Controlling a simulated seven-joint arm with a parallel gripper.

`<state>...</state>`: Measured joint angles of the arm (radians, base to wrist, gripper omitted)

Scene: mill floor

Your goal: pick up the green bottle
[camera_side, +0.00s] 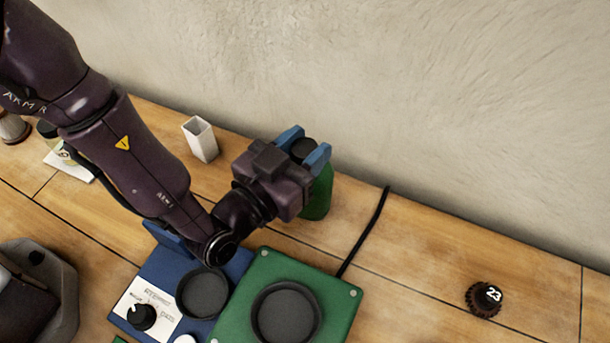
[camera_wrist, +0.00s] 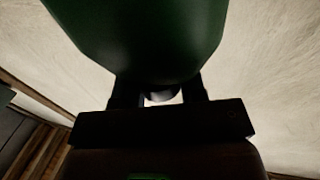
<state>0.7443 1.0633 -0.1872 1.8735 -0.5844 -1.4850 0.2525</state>
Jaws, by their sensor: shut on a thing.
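The green bottle (camera_side: 318,196) with a black cap is upright at the back of the wooden table, near the wall. My gripper (camera_side: 310,142) has its two blue fingers on either side of the bottle's top, around the cap, and is shut on it. My wrist hides part of the bottle in the side view. In the wrist view the green bottle (camera_wrist: 145,35) fills the upper middle, between and beyond the dark fingers. I cannot tell whether its base touches the table.
A green plate with a round dark dish (camera_side: 286,312) and a blue box with a dial (camera_side: 142,317) stand in front. A white square cup (camera_side: 201,139) is left of the bottle. A black cable (camera_side: 364,232) and a dark knob marked 23 (camera_side: 484,299) lie to the right.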

